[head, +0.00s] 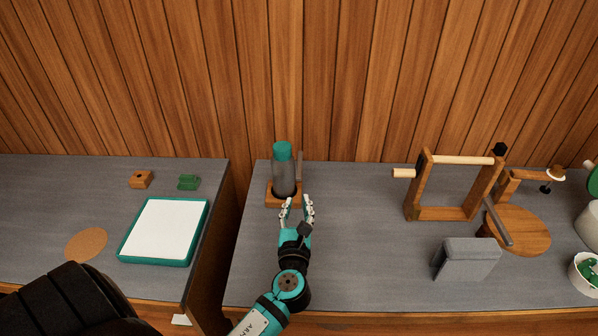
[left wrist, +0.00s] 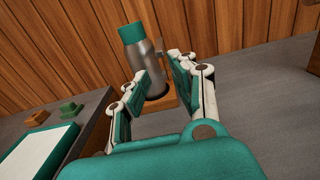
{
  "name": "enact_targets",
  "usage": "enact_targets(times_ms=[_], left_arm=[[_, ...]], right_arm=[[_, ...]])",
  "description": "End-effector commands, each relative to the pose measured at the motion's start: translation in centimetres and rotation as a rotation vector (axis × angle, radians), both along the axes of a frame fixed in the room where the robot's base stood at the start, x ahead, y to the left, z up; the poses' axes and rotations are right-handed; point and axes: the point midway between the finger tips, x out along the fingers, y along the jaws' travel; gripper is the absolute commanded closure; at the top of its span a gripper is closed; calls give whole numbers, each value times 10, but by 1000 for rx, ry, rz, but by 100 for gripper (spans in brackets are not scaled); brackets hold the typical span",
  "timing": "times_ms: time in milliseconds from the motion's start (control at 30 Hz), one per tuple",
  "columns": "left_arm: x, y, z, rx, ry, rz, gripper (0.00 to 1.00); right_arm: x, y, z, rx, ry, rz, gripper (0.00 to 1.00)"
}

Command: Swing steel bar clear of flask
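A grey flask (head: 284,178) with a teal cap stands upright in a wooden holder (head: 271,198) at the back of the right-hand table. In the left wrist view the flask (left wrist: 139,58) stands beyond my fingers. A thin grey upright bar (head: 299,172) shows close at the flask's right side, which may be the steel bar; its lower part is hard to make out. My left gripper (head: 297,207) is open and empty just in front of the holder; its fingers (left wrist: 160,78) are apart in the left wrist view and partly cover the holder. My right gripper is out of view.
A wooden frame (head: 415,187) with dowels, a grey block (head: 467,260), a round wooden board (head: 523,236) and a white bowl (head: 577,279) stand to the right. The left table holds a teal-edged white tray (head: 163,231). A gap separates the tables.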

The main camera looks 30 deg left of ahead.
Motion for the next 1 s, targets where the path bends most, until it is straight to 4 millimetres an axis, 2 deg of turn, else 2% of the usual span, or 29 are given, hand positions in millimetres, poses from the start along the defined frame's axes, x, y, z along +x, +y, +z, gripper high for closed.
enact_targets(times_ms=[100,167,333,500,700,967,1000], left_arm=[[24,15,4,3,-2,2,75],[36,22,3,2,-1,1,75],[65,40,2,1,0,1,75],[86,54,1,0,0,2,75],[97,60,0,-2,0,2,75],[98,61,0,-2,0,1,75],[98,61,0,-2,0,1,79]], right_arm=[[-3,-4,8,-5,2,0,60],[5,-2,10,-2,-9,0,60],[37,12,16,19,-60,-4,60],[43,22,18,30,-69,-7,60],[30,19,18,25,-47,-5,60],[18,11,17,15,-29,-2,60],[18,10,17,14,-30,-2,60]])
